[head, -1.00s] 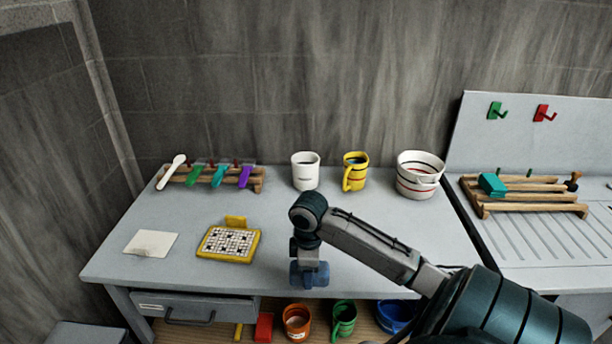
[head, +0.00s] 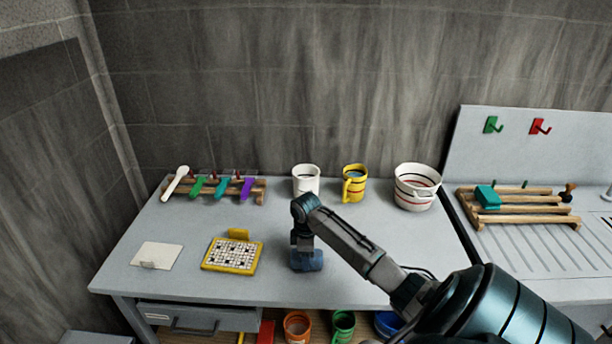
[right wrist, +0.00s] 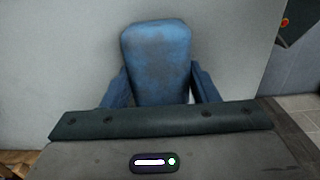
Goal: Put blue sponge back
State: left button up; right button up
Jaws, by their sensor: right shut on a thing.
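My right gripper (head: 306,262) is over the front middle of the grey table (head: 215,280), pointing down. In the right wrist view the blue sponge (right wrist: 157,62) is between its two blue fingers (right wrist: 160,90), and the gripper is shut on it. In the head view the sponge and the fingers blend into one small blue shape. I cannot tell whether the sponge touches the table. My left gripper is not in view.
A wooden rack (head: 515,208) with a teal block (head: 487,197) stands on the ribbed counter at right. A white mug (head: 306,181), yellow mug (head: 354,184) and striped pot (head: 416,187) line the table's back. A yellow-framed panel (head: 232,254) lies left of the gripper.

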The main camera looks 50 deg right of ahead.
jog(key=shift+f, duration=0.2)
jog(key=o, duration=0.9)
notch_tip(320, 180, up, 12)
jog(key=b, duration=0.4)
jog(key=shift+r, duration=0.15)
